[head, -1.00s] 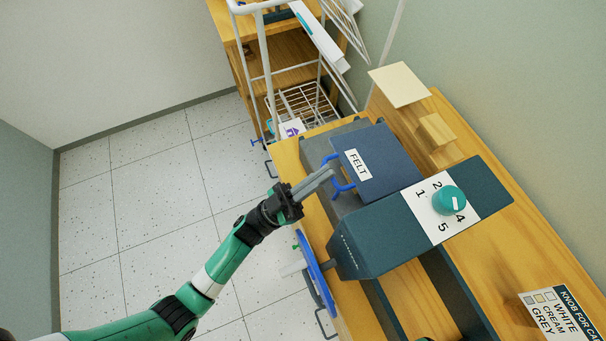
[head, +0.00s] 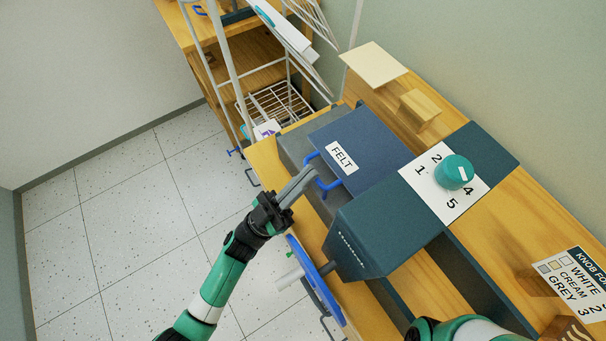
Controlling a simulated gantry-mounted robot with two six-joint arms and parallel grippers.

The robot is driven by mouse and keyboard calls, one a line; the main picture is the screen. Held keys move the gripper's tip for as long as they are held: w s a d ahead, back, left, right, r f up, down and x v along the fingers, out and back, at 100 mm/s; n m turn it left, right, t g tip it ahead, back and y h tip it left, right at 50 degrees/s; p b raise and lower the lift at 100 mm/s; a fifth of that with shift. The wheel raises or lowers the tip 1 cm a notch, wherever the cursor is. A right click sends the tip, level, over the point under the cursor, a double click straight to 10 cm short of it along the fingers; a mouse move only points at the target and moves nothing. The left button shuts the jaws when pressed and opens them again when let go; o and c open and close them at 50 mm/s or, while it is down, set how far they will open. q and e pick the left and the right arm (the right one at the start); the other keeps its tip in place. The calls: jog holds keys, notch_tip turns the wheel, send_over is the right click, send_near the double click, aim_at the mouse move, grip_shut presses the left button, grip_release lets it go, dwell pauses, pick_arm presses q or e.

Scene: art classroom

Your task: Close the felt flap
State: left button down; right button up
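The felt flap (head: 372,143) is a dark blue panel with a white FELT label, over a grey box at the back of the bench. A bright blue handle (head: 329,187) sticks out from its near left edge. My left gripper (head: 312,174) reaches up from below left. Its grey fingers are close together with their tips at the handle's crossbar, and they appear shut on it. The fingers hide part of the crossbar. My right gripper is out of view; only a piece of my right arm shows at the bottom edge.
Right of the flap stands a dark teal housing (head: 385,235) with a teal knob (head: 454,172) on a numbered plate. A blue wheel (head: 315,280) sits at the bench front, below my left gripper. A wire rack (head: 280,105) stands behind. Floor at left is clear.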

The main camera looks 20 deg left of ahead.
pick_arm(q)
jog(key=s+a+f+p, duration=0.3)
jog(key=s+a, duration=0.1)
jog(key=s, duration=0.2)
jog(key=shift+f, duration=0.35)
jog(key=shift+a, duration=0.1)
